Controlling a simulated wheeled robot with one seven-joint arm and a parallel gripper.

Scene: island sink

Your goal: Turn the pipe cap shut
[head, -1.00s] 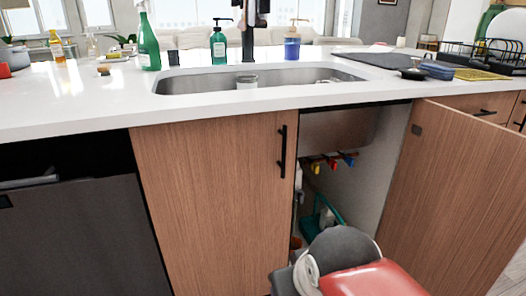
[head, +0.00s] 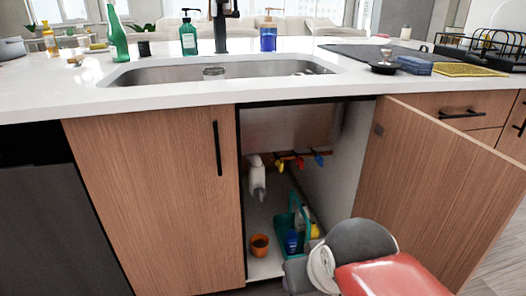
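The sink cabinet (head: 343,150) stands open on its right side. Inside, at the back, a white vertical piece (head: 257,180), perhaps a pipe or a bottle, hangs or stands at the left. Beside it is a row of small coloured valve handles (head: 299,162) in red, yellow and blue. I cannot pick out the pipe cap, or tell whether it is turned shut. My arm shows at the bottom right, in front of the opening, as grey, white and red parts. My gripper's fingers are not in view.
The open door (head: 440,180) swings out at the right, close to my arm. The left door (head: 150,200) is closed. An orange pot (head: 259,245) and a teal caddy (head: 284,223) with bottles stand on the cabinet floor. The countertop (head: 60,93) and sink (head: 160,74) are above.

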